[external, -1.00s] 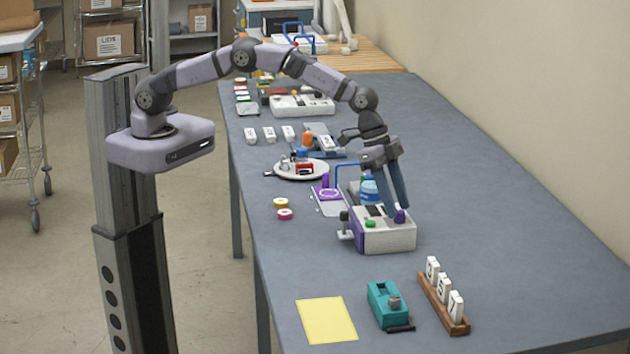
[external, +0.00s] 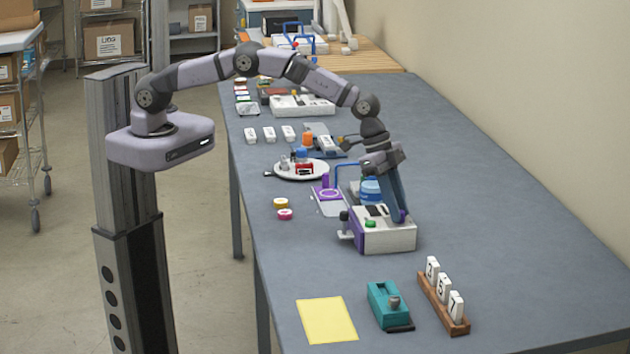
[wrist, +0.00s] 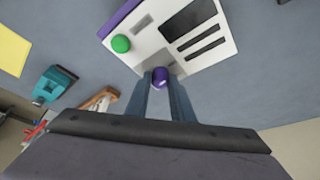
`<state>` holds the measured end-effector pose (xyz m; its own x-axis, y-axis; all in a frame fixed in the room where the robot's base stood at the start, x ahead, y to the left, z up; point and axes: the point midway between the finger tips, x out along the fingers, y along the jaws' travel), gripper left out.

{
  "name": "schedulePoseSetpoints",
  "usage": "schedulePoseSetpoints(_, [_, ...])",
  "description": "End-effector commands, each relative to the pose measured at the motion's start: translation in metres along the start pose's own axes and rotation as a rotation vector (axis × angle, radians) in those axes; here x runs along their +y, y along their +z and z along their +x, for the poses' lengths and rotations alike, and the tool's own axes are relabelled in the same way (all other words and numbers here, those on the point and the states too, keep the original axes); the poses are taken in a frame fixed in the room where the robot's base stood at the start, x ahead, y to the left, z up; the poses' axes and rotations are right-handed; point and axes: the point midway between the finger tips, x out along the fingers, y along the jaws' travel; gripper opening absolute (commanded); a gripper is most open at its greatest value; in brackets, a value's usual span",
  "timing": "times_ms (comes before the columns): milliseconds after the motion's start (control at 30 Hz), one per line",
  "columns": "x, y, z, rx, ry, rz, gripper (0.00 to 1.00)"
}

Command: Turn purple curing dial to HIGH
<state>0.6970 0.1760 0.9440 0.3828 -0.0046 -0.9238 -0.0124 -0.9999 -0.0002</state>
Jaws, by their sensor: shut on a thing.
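The purple dial (wrist: 160,76) sits on top of a white machine with a purple side, near one edge of its panel. My gripper (wrist: 160,84) is shut on the dial, with one finger on each side of it. In the external view my gripper (external: 401,216) points down onto the machine (external: 388,240), and the fingers mostly hide the dial there. A green button (wrist: 121,43), a dark screen and dark slots also show on the panel. The dial's setting marks cannot be read.
A teal device (external: 386,304), a wooden rack (external: 443,304) with white numbered tiles and a yellow sheet (external: 327,320) lie in front of the machine. A round white tray (external: 318,176) with small items is behind it. The table right of the machine is clear.

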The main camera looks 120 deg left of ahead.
Motion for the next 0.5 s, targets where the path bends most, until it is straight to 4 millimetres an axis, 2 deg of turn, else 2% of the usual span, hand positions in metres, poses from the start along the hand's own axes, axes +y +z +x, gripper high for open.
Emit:
schedulePoseSetpoints(267, [-0.0017,0.0008,0.0027,0.001,0.042,0.100,0.00])
schedulePoseSetpoints(500, [-0.0033,-0.0006,0.0013,0.002,0.108,0.259,0.00])
